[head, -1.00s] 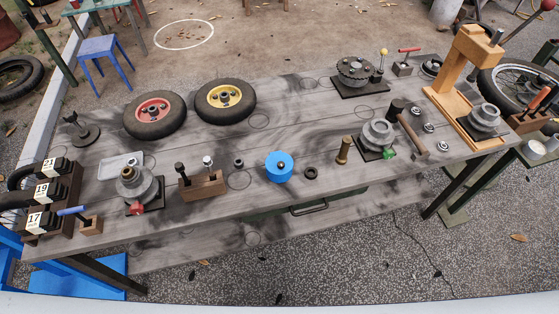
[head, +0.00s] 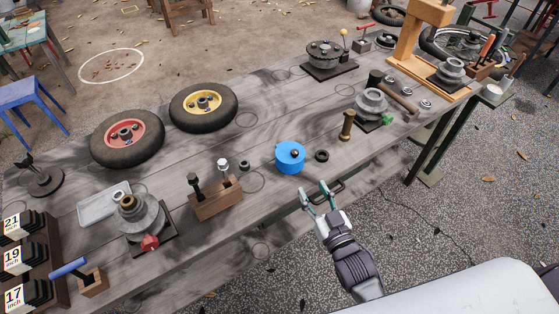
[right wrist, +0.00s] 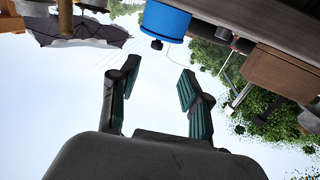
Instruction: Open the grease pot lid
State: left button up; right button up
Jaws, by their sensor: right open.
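The grease pot is a blue round pot (head: 289,163) on the workbench, near the middle of its front part. Its blue lid carries a dark round knob (head: 295,153) and appears to sit on the pot. My right gripper (head: 314,192) is open and empty, in front of the pot and slightly right of it, apart from it. In the right wrist view the picture is upside down; the blue pot (right wrist: 165,20) is at the top with its knob (right wrist: 157,44) pointing down, beyond the open fingers (right wrist: 158,78). My left gripper is out of view.
A black ring (head: 321,155) and a brass post (head: 347,125) stand right of the pot. A wooden block with upright tools (head: 215,203) is to its left. Two wheels (head: 128,139) lie behind, toward the left.

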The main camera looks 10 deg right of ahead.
send_near(296, 156)
jog(key=shift+w+p, duration=0.3)
jog(key=shift+w, duration=0.8)
jog(key=w, duration=0.3)
jog(key=w+a, duration=0.1)
jog(key=w, duration=0.4)
jog(key=shift+w+a, duration=0.15)
jog(key=shift+w, duration=0.2)
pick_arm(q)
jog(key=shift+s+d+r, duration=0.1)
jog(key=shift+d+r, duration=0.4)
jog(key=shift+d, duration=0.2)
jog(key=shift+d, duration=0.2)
pick_arm(e)
jog(key=shift+f, duration=0.1)
grip_shut()
